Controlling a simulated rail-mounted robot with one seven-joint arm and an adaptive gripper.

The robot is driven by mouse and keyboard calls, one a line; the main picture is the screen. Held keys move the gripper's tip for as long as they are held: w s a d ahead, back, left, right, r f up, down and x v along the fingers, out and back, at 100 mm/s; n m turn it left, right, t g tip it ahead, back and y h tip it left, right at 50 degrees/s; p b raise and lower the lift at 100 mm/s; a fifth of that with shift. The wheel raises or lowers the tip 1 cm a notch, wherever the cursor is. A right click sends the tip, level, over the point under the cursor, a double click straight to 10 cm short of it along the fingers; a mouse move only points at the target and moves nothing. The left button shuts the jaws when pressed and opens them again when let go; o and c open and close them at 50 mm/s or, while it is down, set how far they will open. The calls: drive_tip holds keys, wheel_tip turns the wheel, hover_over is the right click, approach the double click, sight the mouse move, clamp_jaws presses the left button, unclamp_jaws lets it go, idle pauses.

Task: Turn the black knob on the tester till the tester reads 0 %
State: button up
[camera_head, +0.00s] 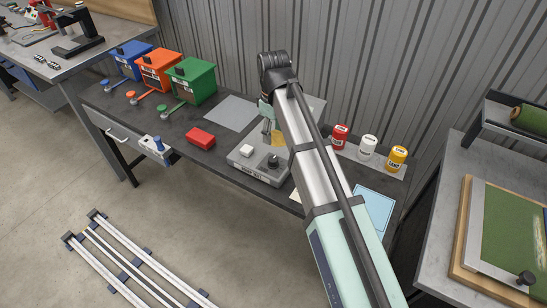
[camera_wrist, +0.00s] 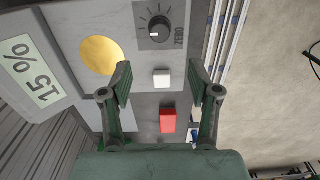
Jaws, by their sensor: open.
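The tester (camera_head: 245,166) is a low grey box on the dark bench. Its black knob (camera_wrist: 159,29) shows at the top of the wrist view, with tick marks around it and the word ZERO beside it. The knob also shows in the head view (camera_head: 273,161). The tester's display (camera_wrist: 32,71) reads 15 %. A gold disc (camera_wrist: 102,56) and a white block (camera_wrist: 162,79) are on the tester. My gripper (camera_wrist: 160,86) is open and empty above the tester, apart from the knob. The arm hides part of the tester in the head view.
A red box (camera_head: 200,138) lies left of the tester, with a grey mat (camera_head: 229,112) behind. Blue, orange and green boxes (camera_head: 191,82) stand further left. Red, white and yellow cans (camera_head: 368,147) stand to the right, near a pale blue sheet (camera_head: 374,208). A corrugated wall is behind.

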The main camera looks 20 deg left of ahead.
sight(273, 158)
wheel_tip(273, 158, down, 13)
drive_tip(key=shift+r+p, duration=0.15)
drive_tip(key=shift+p, duration=0.8)
drive_tip(key=c, duration=1.2)
